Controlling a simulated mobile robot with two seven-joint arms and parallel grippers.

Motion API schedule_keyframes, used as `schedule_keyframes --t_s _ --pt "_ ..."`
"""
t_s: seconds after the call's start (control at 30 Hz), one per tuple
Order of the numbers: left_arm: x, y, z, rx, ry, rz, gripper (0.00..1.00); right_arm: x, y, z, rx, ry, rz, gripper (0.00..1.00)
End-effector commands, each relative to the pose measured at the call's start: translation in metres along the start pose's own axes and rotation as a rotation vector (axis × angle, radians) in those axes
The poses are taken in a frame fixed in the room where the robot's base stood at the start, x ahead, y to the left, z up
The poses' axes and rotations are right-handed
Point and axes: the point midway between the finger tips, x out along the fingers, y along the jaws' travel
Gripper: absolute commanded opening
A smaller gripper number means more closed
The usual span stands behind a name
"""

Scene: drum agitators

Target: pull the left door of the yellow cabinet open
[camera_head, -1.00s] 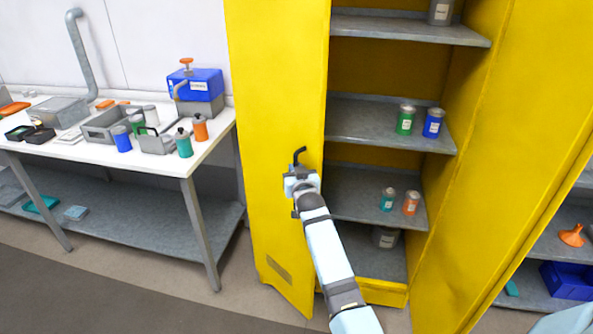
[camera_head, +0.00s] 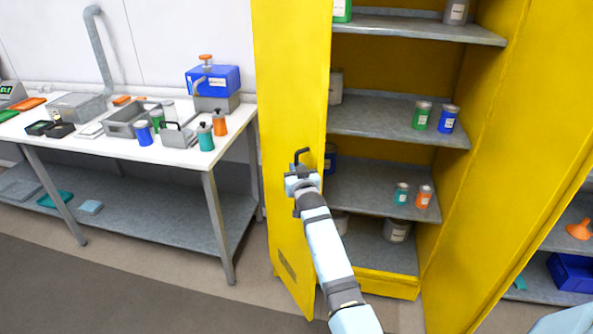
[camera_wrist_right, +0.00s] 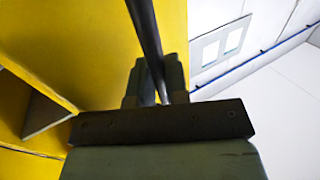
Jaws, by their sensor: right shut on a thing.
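The yellow cabinet's left door (camera_head: 290,90) stands part open, swung out to the left of the shelves. Its dark handle (camera_head: 301,154) sticks out at the top of my right gripper (camera_head: 301,172). In the right wrist view the dark handle bar (camera_wrist_right: 147,40) runs between the two fingers of my right gripper (camera_wrist_right: 157,82), which is shut on it. The door's yellow face fills the left of that view. The cabinet's right door (camera_head: 500,160) also stands open. My left gripper is not in view.
Cabinet shelves (camera_head: 370,190) hold several cans and jars. A white workbench (camera_head: 180,158) with a blue machine (camera_head: 214,80), trays and bottles stands left of the door, with some floor between them. Another shelf unit with a blue bin (camera_head: 572,272) is at the right edge.

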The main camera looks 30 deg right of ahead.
Motion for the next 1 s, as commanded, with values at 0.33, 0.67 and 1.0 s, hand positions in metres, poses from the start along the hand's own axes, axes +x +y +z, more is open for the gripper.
schedule_keyframes --t_s 0.33,0.67,1.0 --pt "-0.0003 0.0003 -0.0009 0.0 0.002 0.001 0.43 0.0002 -0.0004 -0.0006 -0.001 0.001 0.0 0.0" --pt "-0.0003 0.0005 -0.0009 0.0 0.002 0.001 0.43 0.0001 -0.0001 -0.0002 0.0 0.001 0.0 0.39" --pt "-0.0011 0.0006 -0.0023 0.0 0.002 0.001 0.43 -0.0002 0.0005 -0.0003 0.0 0.0 -0.001 0.39"
